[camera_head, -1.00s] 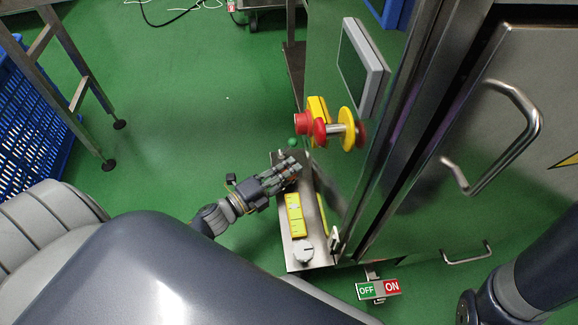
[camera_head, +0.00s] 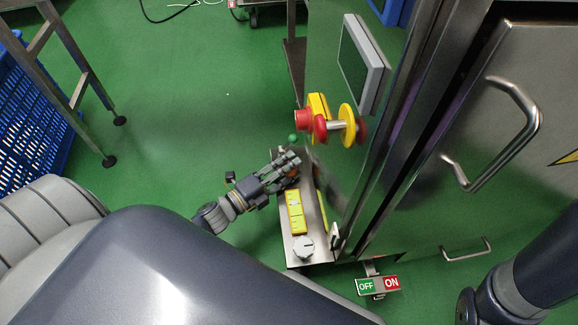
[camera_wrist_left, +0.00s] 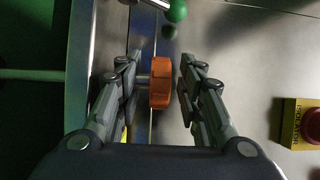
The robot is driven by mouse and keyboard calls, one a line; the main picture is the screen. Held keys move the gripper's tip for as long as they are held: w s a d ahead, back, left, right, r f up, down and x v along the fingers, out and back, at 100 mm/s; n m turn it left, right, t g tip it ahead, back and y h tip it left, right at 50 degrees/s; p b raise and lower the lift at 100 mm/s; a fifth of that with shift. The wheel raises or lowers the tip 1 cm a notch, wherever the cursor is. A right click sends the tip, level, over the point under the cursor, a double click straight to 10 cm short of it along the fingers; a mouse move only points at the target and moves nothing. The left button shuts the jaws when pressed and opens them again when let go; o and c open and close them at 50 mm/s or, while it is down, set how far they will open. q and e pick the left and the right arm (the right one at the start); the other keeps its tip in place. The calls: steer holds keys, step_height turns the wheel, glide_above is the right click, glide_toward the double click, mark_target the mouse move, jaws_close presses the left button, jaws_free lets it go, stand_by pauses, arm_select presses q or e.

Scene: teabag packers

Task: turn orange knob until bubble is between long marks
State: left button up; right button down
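The orange knob (camera_wrist_left: 161,83) shows in the left wrist view between the two fingers of my left gripper (camera_wrist_left: 160,78). In the head view my left gripper (camera_head: 288,164) reaches over the far end of a narrow metal shelf and largely hides the knob. A yellow spirit level (camera_head: 296,212) lies on the shelf, nearer than the gripper. Its bubble and marks are too small to read. My right gripper is out of view; only part of the right arm shows at lower right.
The steel cabinet (camera_head: 500,130) stands to the right. Green floor is open to the left.

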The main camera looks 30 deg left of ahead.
arm_select(q)
steer(key=v, duration=1.1)
steer(key=shift+s+a, duration=0.15)
steer(key=shift+s, duration=0.2)
